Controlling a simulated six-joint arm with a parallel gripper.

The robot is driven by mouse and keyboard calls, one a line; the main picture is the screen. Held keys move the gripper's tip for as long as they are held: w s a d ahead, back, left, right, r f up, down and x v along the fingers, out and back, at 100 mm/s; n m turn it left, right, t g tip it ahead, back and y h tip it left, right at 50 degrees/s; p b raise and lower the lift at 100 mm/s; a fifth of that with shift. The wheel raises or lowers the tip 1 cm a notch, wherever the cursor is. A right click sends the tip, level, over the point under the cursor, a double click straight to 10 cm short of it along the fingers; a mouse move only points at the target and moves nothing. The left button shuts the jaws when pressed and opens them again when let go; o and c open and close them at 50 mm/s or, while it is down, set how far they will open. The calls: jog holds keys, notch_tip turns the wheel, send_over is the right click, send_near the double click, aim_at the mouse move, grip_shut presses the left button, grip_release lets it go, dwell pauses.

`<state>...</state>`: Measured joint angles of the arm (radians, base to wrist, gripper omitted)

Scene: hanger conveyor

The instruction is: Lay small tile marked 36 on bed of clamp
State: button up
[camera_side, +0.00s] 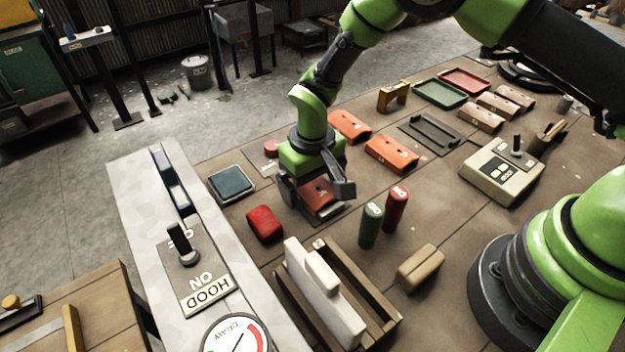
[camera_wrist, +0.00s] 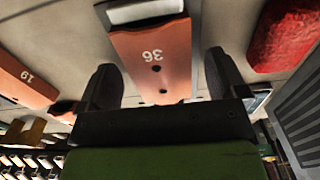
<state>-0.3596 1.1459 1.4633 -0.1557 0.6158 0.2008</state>
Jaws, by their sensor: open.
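The small orange tile marked 36 (camera_wrist: 150,62) lies between the two fingers of my gripper (camera_wrist: 161,84) in the wrist view. A gap shows on each side, so my gripper is open around it. In the side view the tile (camera_side: 319,196) shows partly under my gripper (camera_side: 314,188), low over the bench. A pale bar in a dark frame (camera_wrist: 146,11) lies at the tile's far end in the wrist view. In the side view a grey edge (camera_side: 327,219) shows under the tile; I cannot tell for sure whether this is the clamp's bed.
Larger orange tiles (camera_side: 392,153) lie behind my gripper, and one marked 19 (camera_wrist: 24,82) shows in the wrist view. A red block (camera_side: 264,224) lies to the left. Green (camera_side: 371,226) and red (camera_side: 396,207) cylinders stand to the right. A wooden rack (camera_side: 375,312) stands in front.

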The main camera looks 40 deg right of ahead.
notch_tip(320, 180, up, 10)
dwell(0.5)
notch_tip(320, 180, up, 7)
jog(key=t, duration=0.1)
send_over(313, 182)
jog(key=s+d, duration=0.1)
jog(key=d, duration=0.1)
jog(key=s+d+r+m+t+y, duration=0.15)
jog(key=s+d+r, duration=0.3)
jog(key=r, duration=0.45)
jog(key=s+d+r+m+t, duration=0.1)
jog(key=s+r+t, duration=0.1)
jog(key=s, duration=0.5)
jog(key=s+d+r+m+t, duration=0.1)
jog(key=s+d+r+t, duration=0.1)
jog(key=s, duration=0.5)
jog(key=shift+s+d+r+t, duration=0.25)
jog(key=shift+s+d+t, duration=0.05)
jog(key=shift+s+t, duration=0.1)
